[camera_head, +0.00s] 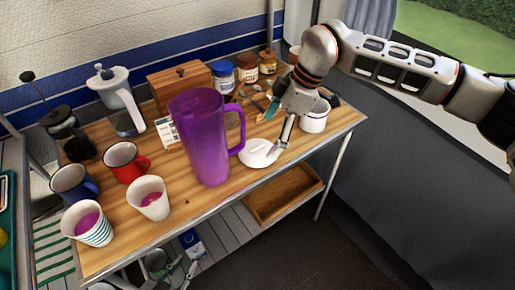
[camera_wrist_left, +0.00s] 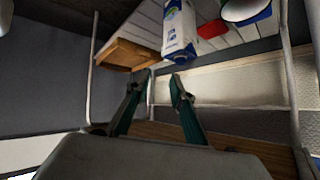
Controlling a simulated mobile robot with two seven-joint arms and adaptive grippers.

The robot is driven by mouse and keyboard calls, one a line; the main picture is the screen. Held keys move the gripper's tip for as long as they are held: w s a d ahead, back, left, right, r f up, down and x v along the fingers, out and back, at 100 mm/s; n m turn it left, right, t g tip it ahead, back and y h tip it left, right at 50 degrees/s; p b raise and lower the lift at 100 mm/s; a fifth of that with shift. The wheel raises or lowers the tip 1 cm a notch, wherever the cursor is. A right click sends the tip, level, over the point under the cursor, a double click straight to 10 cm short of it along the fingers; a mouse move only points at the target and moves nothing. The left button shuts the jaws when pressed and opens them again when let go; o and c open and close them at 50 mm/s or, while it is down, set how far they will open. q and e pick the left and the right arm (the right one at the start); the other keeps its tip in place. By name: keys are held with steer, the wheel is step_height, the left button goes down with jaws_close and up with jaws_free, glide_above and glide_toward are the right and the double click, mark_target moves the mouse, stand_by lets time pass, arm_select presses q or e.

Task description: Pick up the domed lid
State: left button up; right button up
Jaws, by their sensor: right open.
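The domed lid (camera_head: 256,156) is white and lies on the wooden table, just right of the purple pitcher (camera_head: 200,135). The pitcher's handle partly overlaps it in the head view. My right gripper (camera_head: 274,136) comes down from the upper right and is open. One finger reaches down at the lid's right edge; I cannot tell whether it touches. The other finger, teal on its inner face, is farther back above the table. My left gripper (camera_wrist_left: 156,84) is open and empty in the left wrist view, low by the table's lower shelf.
A white pot (camera_head: 314,122) stands right of my right gripper. Jars, spoons and a wooden box (camera_head: 180,82) are behind the pitcher. Several mugs and cups fill the table's left end. A carton (camera_wrist_left: 179,30) and a wooden tray (camera_wrist_left: 128,54) are on the lower shelf.

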mark_target(261, 149)
steer(key=shift+x, duration=0.85)
steer(key=b+x, duration=0.1)
steer(key=x, duration=0.2)
steer(key=shift+f, duration=0.3)
steer(key=shift+a+f, duration=0.15)
steer(key=shift+f, duration=0.15)
steer(key=shift+r, duration=0.1)
steer(key=shift+c, duration=1)
steer(key=c, duration=1)
